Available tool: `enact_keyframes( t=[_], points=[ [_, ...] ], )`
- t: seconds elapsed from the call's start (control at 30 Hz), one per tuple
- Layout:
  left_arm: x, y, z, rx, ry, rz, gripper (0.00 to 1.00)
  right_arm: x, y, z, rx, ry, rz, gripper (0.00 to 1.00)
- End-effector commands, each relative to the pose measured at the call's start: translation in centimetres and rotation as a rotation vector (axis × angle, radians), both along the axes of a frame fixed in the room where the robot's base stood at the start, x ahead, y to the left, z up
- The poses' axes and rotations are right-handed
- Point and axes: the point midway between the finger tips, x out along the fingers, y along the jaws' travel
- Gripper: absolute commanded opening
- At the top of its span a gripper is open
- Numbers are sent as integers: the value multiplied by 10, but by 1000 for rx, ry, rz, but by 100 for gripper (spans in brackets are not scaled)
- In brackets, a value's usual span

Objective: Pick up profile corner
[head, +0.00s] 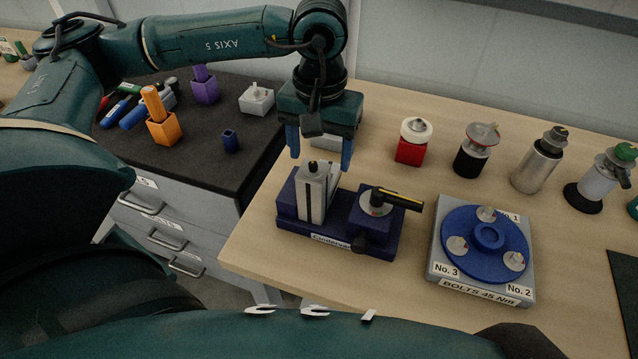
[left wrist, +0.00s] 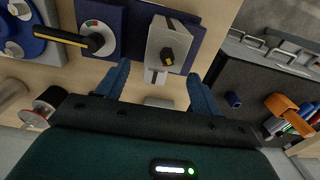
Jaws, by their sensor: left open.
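The profile corner appears to be the silver grooved profile piece (head: 313,198) standing upright in a dark blue fixture (head: 290,225) on the wooden table. In the left wrist view the profile piece (left wrist: 165,45) shows from above, with a dark knob on it. My left gripper (head: 320,157) is open and points down, its blue fingers over the rear of the profile's upper end. I cannot tell whether a finger touches the profile. My right gripper is not in view.
The fixture carries a black and yellow lever (head: 400,199) at its right. A round blue bolt plate (head: 465,255) lies to the right. A dark cabinet top (head: 200,150) with small holders is at the left.

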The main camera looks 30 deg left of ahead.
Motion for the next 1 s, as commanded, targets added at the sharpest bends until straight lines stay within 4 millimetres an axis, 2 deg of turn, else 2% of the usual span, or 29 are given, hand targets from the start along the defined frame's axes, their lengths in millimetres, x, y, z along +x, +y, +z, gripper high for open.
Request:
enact_keyframes(
  t=[0.17,0.43,0.73,1.0],
  points=[
    [-2,0,-12,1,2,0,66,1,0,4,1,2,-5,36],
    [-5,0,-50,1,1,0,66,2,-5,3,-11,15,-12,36],
    [-5,0,-56,0,0,-1,66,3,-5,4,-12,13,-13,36],
    [-5,0,-55,0,-1,0,44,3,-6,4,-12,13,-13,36]
  ],
)
